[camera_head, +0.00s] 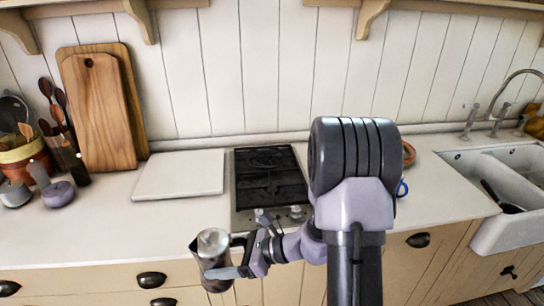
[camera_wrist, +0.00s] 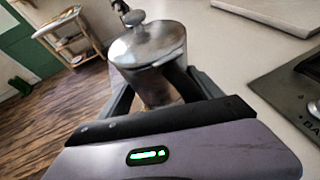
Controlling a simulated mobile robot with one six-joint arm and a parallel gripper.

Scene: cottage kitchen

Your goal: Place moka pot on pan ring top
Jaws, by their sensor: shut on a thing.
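The silver metal moka pot (camera_head: 213,250) is held by my gripper (camera_head: 230,271) in front of the counter's front edge, left of the hob. In the wrist view the moka pot (camera_wrist: 147,45) shows its domed lid and knob, and my gripper (camera_wrist: 155,95) is shut on it near the dark handle. The pot looks roughly upright. The black hob (camera_head: 268,180) with its dark pan rings is set in the counter behind the gripper. Part of the hob (camera_wrist: 295,88) shows at the right of the wrist view. My arm hides the hob's right front area.
A white board (camera_head: 180,175) lies left of the hob. Wooden cutting boards (camera_head: 100,105) lean on the wall. A pot of utensils (camera_head: 22,155) and small jars stand at far left. A double sink (camera_head: 490,180) is at right. The left front counter (camera_head: 110,230) is clear.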

